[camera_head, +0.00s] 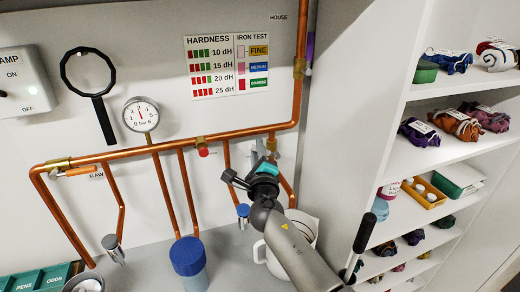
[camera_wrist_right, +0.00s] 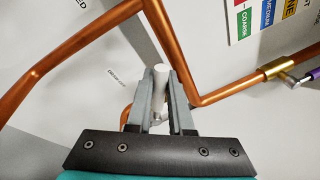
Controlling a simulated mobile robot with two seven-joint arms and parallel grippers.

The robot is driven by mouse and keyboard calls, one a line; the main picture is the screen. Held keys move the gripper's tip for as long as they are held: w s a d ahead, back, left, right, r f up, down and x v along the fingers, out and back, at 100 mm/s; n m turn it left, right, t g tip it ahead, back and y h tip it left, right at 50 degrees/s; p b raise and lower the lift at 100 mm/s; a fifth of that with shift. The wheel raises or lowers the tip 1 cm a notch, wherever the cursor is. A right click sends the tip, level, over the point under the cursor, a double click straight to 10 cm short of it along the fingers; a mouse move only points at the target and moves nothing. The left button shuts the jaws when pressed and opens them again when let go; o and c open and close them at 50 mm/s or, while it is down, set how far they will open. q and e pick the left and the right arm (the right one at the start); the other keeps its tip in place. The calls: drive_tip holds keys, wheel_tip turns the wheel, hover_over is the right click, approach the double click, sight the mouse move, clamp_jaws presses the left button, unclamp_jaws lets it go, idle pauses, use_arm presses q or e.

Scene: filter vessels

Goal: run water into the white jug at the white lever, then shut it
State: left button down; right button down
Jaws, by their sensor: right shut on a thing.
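The white jug (camera_head: 306,226) stands on the counter below the pipes at the right. My right arm crosses in front of it and hides much of it, so I cannot see its inside or any water. My right gripper (camera_head: 262,148) is up at the copper pipe above the jug. In the right wrist view its fingers (camera_wrist_right: 160,105) are closed around a pale, upright cylindrical handle, the white lever (camera_wrist_right: 159,76). In the head view the gripper hides the lever. My left gripper is in neither view.
A blue-lidded vessel (camera_head: 188,257) stands left of the jug. Copper pipes (camera_head: 200,143) run along the wall, with a red knob (camera_head: 203,152) and a gauge (camera_head: 141,114). Shelves (camera_head: 450,148) of small goods rise at the right. A green box (camera_head: 40,280) sits front left.

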drive_tip(key=shift+s+a+f+n+y+b, duration=0.15)
drive_tip(key=shift+f+n, duration=0.15)
drive_tip(key=shift+n, duration=0.35)
drive_tip(key=shift+w+a+f+n+y+b, duration=0.1)
drive_tip(key=shift+f+n+b, duration=0.1)
drive_tip(key=shift+f+n, duration=0.3)
drive_tip(key=shift+s+a+f+n+y+b, duration=0.1)
drive_tip(key=shift+f+n+b, duration=0.05)
drive_tip(key=shift+n, duration=0.6)
drive_tip(key=c, duration=0.8)
unclamp_jaws()
drive_tip(key=shift+t, duration=0.3)
drive_tip(key=shift+s+d+f+p, duration=0.25)
drive_tip(key=shift+s+f+p, duration=0.15)
drive_tip(key=shift+s, duration=2.1)
drive_tip(key=shift+s+d+f+p, duration=0.35)
drive_tip(key=shift+s+p, duration=0.1)
drive_tip(key=shift+s, duration=2.05)
drive_tip(key=shift+s+d+f+p, duration=0.2)
drive_tip(key=shift+s+f+p, duration=0.2)
drive_tip(key=shift+s, duration=2.1)
